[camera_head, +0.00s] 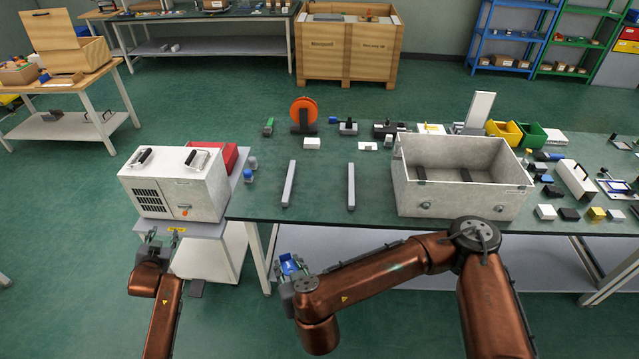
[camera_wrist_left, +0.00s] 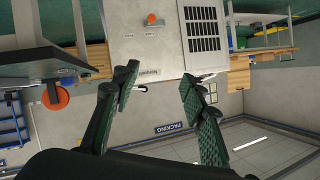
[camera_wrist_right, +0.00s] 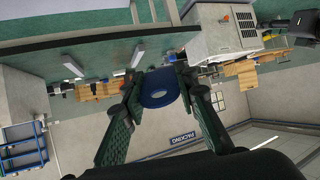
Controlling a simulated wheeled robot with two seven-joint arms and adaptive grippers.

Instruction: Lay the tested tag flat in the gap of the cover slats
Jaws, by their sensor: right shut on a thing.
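The tag is a blue flat piece with a small pale opening, seen in the right wrist view (camera_wrist_right: 155,80). My right gripper (camera_head: 289,266) is shut on it, in front of the table's near edge; the tag (camera_head: 291,264) shows there as a small blue patch, partly hidden by the fingers. Two light grey slats, a left one (camera_head: 289,184) and a right one (camera_head: 351,187), lie apart on the green table with a bare gap between them. My left gripper (camera_head: 162,240) is open and empty in front of the white machine; its spread fingers show in the left wrist view (camera_wrist_left: 157,84).
The white machine (camera_head: 176,184) with handles stands left of the table. A large grey open box (camera_head: 460,200) stands right of the slats. An orange disc (camera_head: 304,112) and small parts line the table's back. The green table top (camera_head: 320,190) between the slats is clear.

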